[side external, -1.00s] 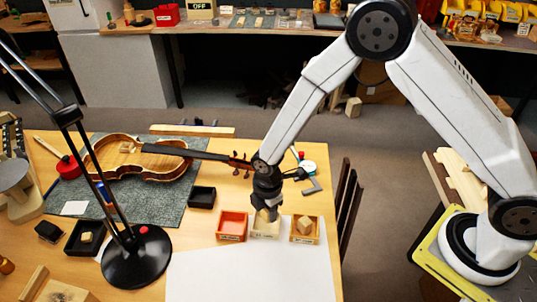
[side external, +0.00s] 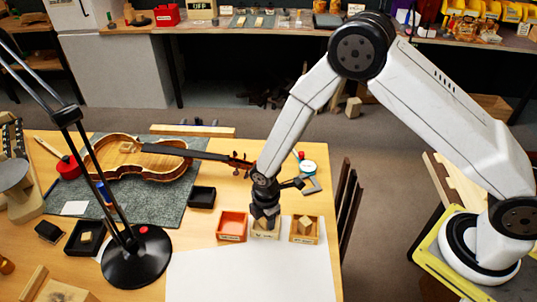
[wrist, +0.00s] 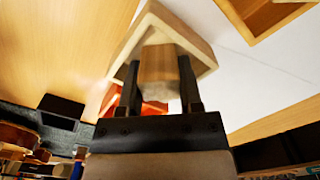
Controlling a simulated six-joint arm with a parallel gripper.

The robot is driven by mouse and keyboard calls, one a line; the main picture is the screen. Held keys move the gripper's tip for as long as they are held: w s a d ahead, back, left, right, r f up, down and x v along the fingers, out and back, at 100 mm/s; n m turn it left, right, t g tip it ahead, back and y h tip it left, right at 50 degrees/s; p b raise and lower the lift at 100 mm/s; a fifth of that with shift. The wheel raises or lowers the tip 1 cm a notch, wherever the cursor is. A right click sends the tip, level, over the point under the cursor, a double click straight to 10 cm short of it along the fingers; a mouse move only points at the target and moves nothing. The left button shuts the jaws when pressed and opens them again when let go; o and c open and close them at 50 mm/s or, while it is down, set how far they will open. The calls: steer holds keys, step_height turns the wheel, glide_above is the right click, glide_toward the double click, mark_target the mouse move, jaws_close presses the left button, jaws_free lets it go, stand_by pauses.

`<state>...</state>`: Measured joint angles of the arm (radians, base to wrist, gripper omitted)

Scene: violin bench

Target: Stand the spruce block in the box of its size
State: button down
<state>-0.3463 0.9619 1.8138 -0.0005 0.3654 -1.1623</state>
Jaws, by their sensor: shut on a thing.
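My gripper (side external: 265,222) is at the middle, cream-coloured box (side external: 265,236). In the wrist view my gripper (wrist: 160,85) is shut on a pale wooden block (wrist: 158,65), with one finger on each side. The cream box (wrist: 200,52) shows around and behind the block's far end. I cannot tell whether the block touches the box floor. The red-orange box (side external: 232,226) stands to the left. The box labels are too small to read.
A violin (side external: 135,158) lies on a grey mat, its neck reaching towards my arm. A black lamp (side external: 136,256) stands at the left front. Small black trays (side external: 201,197) sit left of the boxes. White paper (side external: 250,278) in front is clear.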

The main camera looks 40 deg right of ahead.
steer(key=c, duration=0.5)
jaws_free()
steer(key=shift+c, duration=0.2)
steer(key=shift+r, duration=0.15)
step_height(320, 180, up, 12)
stand_by(0.6)
steer(key=s+d+r+m+t, duration=0.1)
steer(key=s+d+r+m, duration=0.3)
steer(key=s+d+m, duration=0.2)
steer(key=s+d+r+m+t, duration=0.1)
steer(key=s+d+r+m, duration=0.3)
steer(key=m, duration=0.7)
steer(key=shift+s+d+t, duration=0.3)
steer(key=shift+s+d, duration=0.7)
steer(key=shift+d, duration=1.25)
